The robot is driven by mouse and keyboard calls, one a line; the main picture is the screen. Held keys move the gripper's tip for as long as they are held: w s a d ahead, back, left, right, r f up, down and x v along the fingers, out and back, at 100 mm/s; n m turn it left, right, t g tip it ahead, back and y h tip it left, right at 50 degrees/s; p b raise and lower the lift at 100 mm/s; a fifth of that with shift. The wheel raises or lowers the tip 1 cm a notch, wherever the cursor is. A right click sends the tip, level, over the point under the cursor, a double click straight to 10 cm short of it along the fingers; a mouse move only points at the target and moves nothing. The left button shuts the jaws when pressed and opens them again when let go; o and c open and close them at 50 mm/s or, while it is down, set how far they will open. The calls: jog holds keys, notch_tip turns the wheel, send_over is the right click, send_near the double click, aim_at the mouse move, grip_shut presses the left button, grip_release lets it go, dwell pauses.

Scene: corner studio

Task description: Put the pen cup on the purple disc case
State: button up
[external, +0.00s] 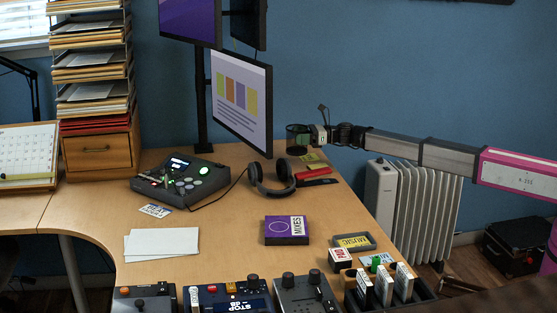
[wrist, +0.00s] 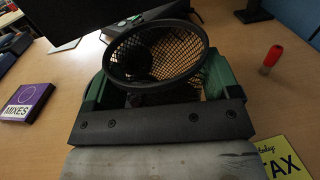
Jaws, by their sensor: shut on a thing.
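The pen cup (external: 295,129) is a black mesh cup, held at the back right of the desk in the external view. My gripper (external: 303,138) is shut on it. In the wrist view the cup's round mesh rim (wrist: 157,52) sits between my two green fingers, and its lower part is hidden by the gripper. The cup looks raised off the desk, but the gap is hard to judge. The purple disc case (external: 281,231), marked MIXES, lies flat at the middle front of the desk, well apart from the cup. It also shows at the left of the wrist view (wrist: 25,103).
Black headphones (external: 270,183), a red marker (external: 312,173) and a yellow note (external: 312,157) lie near my gripper. A MUSIC cassette (external: 352,242) and a small red-and-white box (external: 340,258) lie right of the case. White papers (external: 162,243) lie left. A monitor (external: 241,103) stands behind.

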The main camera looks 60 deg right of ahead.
jog(key=shift+r, duration=0.75)
jog(key=shift+s+r, duration=0.2)
jog(key=shift+s, duration=0.1)
jog(key=s+d+r+m+t+h, duration=0.1)
jog(key=s+r+m+t+h, duration=0.25)
jog(key=s, duration=0.55)
jog(key=s+r+m+t+h, duration=0.1)
jog(key=s+r+m+h, duration=0.2)
jog(key=s+r+h, duration=0.45)
jog(key=s+a+f+n+g+y, duration=0.25)
jog(key=s+a+y, duration=0.2)
jog(key=a, duration=1.05)
jog(key=s+a+f+n+g+y, duration=0.25)
jog(key=s+a+y, duration=0.2)
jog(key=a, duration=1.15)
jog(key=s+a+f+n+g+y, duration=0.25)
jog(key=s+a+n+y, duration=0.2)
jog(key=a, duration=1.05)
send_over(289, 222)
jog(key=shift+m, duration=0.3)
jog(key=shift+f, duration=5.6)
jog(key=shift+f, duration=0.15)
